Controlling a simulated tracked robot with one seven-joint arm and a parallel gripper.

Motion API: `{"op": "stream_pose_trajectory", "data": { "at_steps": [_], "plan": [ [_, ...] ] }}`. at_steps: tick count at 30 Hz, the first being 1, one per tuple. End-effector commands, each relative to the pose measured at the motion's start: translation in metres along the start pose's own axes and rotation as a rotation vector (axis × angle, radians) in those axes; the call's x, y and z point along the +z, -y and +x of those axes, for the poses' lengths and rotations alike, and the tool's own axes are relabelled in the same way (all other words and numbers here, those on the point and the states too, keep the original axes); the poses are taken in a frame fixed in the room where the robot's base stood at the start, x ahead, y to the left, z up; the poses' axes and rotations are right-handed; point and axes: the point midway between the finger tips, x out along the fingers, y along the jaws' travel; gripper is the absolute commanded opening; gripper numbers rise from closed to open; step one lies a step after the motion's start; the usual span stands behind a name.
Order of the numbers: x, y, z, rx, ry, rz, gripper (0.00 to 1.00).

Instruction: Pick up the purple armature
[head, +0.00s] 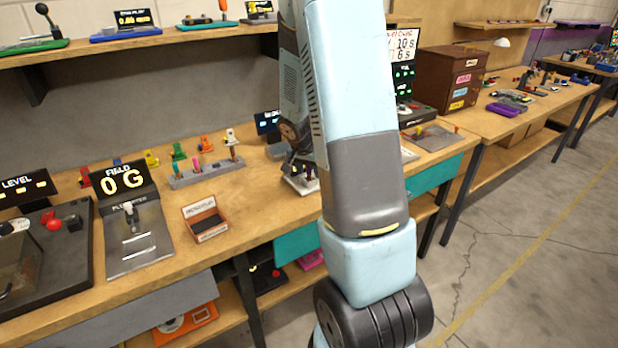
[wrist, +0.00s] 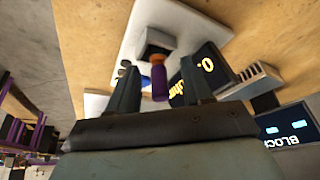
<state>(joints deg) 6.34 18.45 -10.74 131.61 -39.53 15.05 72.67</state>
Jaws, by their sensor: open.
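A small purple piece with an orange band, which looks like the purple armature (wrist: 160,84), shows between my fingers in the wrist view. Its far end meets a dark and grey block (wrist: 155,42) on a white plate (wrist: 134,34). My gripper (wrist: 159,68) is open, with one finger on each side of the purple piece. I cannot tell if either finger touches it. In the head view the white plate (head: 301,186) lies on the bench, and my arm hides most of this spot. A dark display with yellow characters (wrist: 205,66) is close to my right finger in the wrist view.
The wooden bench (head: 265,205) carries a grey rack (head: 205,174) with several coloured pieces to the left. An orange-brown tray (head: 205,223) and a field meter (head: 123,181) stand nearer. A brown drawer cabinet (head: 450,79) stands to the right. A shelf (head: 150,43) runs above.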

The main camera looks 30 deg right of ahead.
Motion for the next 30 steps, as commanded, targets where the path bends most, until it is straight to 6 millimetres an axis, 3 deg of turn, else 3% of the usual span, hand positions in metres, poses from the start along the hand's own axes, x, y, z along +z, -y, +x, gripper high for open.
{"op": "stream_pose_trajectory", "data": {
  "at_steps": [2, 17, 30],
  "plan": [
    [0.0001, 0.0001, -0.0001, 0.000, 0.000, 0.000, 0.48],
    [0.0003, 0.0003, -0.0003, 0.000, 0.000, 0.000, 0.00],
    [-0.0012, 0.0006, -0.0032, -0.001, -0.001, 0.001, 0.00]
  ]
}}
